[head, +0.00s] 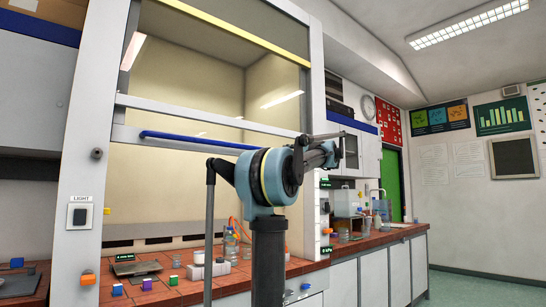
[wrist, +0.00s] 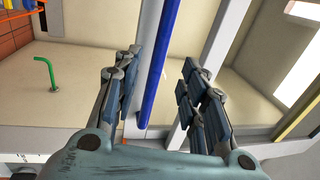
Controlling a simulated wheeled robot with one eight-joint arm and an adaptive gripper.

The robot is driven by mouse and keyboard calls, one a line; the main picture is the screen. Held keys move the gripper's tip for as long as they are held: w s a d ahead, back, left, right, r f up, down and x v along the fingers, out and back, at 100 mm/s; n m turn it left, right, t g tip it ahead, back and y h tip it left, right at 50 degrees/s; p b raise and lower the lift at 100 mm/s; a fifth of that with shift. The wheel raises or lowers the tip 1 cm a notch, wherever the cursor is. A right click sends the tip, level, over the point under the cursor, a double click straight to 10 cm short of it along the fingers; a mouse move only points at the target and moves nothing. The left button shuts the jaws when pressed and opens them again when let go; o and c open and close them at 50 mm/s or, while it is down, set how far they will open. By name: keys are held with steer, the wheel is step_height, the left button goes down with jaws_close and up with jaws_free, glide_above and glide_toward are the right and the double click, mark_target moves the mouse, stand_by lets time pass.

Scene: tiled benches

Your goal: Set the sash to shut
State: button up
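The fume hood's sash (head: 190,108) stands partly raised, with an open gap between its lower edge and the tiled bench. A long blue handle bar (head: 195,140) runs along its lower part. In the wrist view the blue handle bar (wrist: 157,75) passes between the two dark fingers of my gripper (wrist: 162,60). The fingers are apart, and the bar lies closer to the left one in the picture. I cannot tell whether a finger touches it. In the head view my arm covers the right end of the bar, and the fingers are hard to make out.
The tiled bench (head: 190,293) under the hood carries coloured cubes, a balance (head: 137,267) and glass bottles (head: 231,245). A light switch (head: 79,215) is on the left post. A side bench with glassware extends right, with clear floor (head: 475,285) beyond.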

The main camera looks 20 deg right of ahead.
steer(key=x, duration=1.1)
steer(key=shift+w+a, duration=0.1)
steer(key=shift+w, duration=0.05)
jaws_close()
